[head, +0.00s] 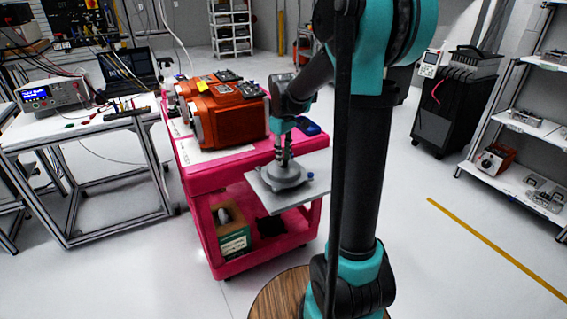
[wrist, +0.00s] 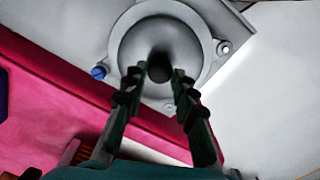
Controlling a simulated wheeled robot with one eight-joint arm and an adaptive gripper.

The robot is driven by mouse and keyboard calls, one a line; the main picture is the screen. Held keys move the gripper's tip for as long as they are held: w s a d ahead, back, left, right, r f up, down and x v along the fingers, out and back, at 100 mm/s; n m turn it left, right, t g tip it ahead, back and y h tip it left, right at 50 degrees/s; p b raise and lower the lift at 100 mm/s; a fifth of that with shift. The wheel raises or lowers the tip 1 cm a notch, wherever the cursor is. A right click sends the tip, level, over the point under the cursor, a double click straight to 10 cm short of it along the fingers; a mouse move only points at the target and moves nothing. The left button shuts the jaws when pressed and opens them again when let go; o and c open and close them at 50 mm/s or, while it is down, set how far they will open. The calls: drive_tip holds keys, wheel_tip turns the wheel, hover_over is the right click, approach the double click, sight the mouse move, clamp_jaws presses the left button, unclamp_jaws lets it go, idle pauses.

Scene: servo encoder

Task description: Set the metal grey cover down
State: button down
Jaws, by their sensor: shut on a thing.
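The metal grey cover (head: 287,181) is a round, stepped disc with a raised dome on a flat, squarish grey plate (head: 296,205). I cannot tell whether disc and plate are one piece. A small blue knob (head: 310,175) sits near the plate's edge. My gripper (head: 284,163) points down and is shut on the middle of the cover. In the wrist view the cover (wrist: 133,45) fills the top centre, with my fingertips (wrist: 161,76) at either side of its dark centre. The plate juts past the front right edge of the pink cart (head: 205,178); any contact is hidden.
A large orange motor (head: 228,115) stands on the cart's top, with a blue item (head: 307,127) behind my gripper. A box (head: 232,235) stands on the lower shelf. A workbench (head: 75,130) is left, shelving (head: 520,130) right.

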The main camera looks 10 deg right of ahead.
drive_tip(key=shift+f, duration=1.6)
drive_tip(key=c, duration=1.2)
unclamp_jaws()
drive_tip(key=shift+f, duration=0.1)
wheel_tip(320, 180, up, 12)
drive_tip(key=s+d+f+m+t, duration=0.2)
drive_tip(key=s+f+m, duration=0.2)
drive_tip(key=s+f, duration=0.4)
drive_tip(key=s+d+f+m+t, duration=0.2)
drive_tip(key=s+f+m, duration=0.2)
drive_tip(key=s+f, duration=0.5)
drive_tip(key=s, duration=0.5)
drive_tip(key=shift+d+f, duration=0.1)
